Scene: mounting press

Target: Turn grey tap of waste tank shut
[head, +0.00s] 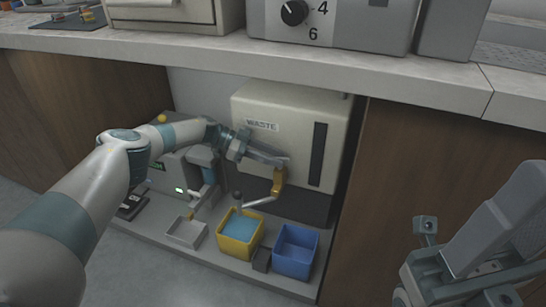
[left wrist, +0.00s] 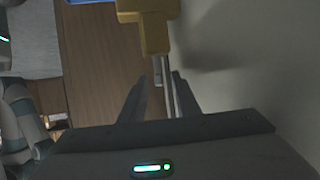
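The waste tank (head: 290,112) is a cream box labelled WASTE, under the counter. Its tap has a brass-coloured body (head: 279,182) on the tank's front, also at the top of the left wrist view (left wrist: 152,28). A thin grey bar (head: 260,202) runs from below the brass body toward the yellow bin. My left gripper (head: 278,161) is at the tap. In the left wrist view its fingers are apart, and a thin grey handle (left wrist: 166,72) shows between them, nearer the right finger. Contact cannot be told. My right arm's end (head: 470,250) is at the lower right; its fingertips are unclear.
A yellow bin (head: 238,250) with blue content stands below the tap, a blue bin (head: 296,252) to its right and a small grey tray (head: 186,232) to its left. A grey machine (head: 172,175) stands left of the tank. The counter edge (head: 200,46) overhangs the recess.

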